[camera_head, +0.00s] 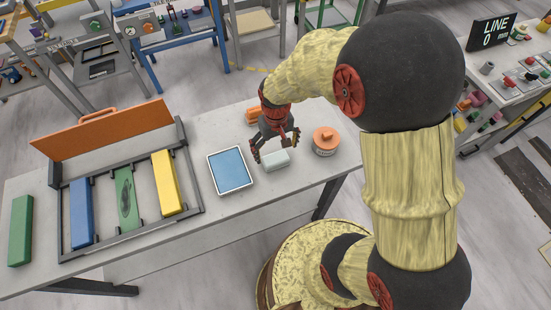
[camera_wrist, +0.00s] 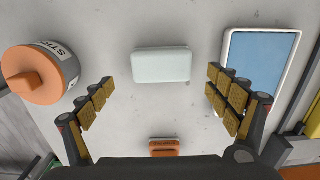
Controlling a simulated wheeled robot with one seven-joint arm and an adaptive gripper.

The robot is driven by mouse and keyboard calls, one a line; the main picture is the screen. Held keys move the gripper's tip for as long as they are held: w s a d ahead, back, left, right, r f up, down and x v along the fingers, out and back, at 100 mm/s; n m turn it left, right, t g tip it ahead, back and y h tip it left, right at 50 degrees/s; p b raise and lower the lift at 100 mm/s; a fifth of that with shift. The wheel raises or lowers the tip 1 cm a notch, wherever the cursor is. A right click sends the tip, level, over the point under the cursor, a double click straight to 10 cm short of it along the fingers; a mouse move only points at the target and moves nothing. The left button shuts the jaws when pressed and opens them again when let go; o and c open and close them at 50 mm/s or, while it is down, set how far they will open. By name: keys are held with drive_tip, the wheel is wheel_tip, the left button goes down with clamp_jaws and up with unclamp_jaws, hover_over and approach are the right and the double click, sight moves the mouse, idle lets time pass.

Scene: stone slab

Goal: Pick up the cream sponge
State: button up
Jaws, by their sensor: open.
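The cream sponge (camera_head: 275,160) is a small pale block with rounded edges, lying flat on the stone slab near its front edge. In the wrist view the pale sponge (camera_wrist: 162,65) lies ahead of my gripper, roughly centred between the fingers. My gripper (camera_head: 273,148) is open and points down over the slab, close to the sponge in the head view. In the wrist view the two padded fingers of my gripper (camera_wrist: 160,98) are spread wide with only bare slab between them. They appear apart from the sponge.
A round container with an orange lid (camera_head: 326,140) stands right of the sponge. A white-rimmed blue tray (camera_head: 213,184) lies left. An orange item (camera_head: 252,116) sits behind my gripper. A dark rack (camera_head: 60,237) holds coloured blocks farther left, beside a loose green block (camera_head: 20,231).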

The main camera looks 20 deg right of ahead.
sight(276, 158)
drive_tip(key=f, duration=0.1)
drive_tip(key=f+b, duration=0.1)
drive_tip(key=f, duration=0.3)
drive_tip(key=shift+s+a, duration=0.15)
drive_tip(key=shift+s, duration=0.1)
drive_tip(key=c, duration=1.1)
drive_tip(key=shift+r, duration=0.1)
drive_tip(key=shift+r, duration=0.5)
wheel_tip(276, 158, up, 2)
drive_tip(key=shift+r+p, duration=0.2)
drive_tip(key=shift+p, duration=0.25)
drive_tip(key=s+a+r+p, duration=0.3)
drive_tip(key=s+r, duration=0.6)
drive_tip(key=s, duration=0.4)
drive_tip(key=shift+s+a+r, duration=0.25)
drive_tip(key=shift+a, duration=0.45)
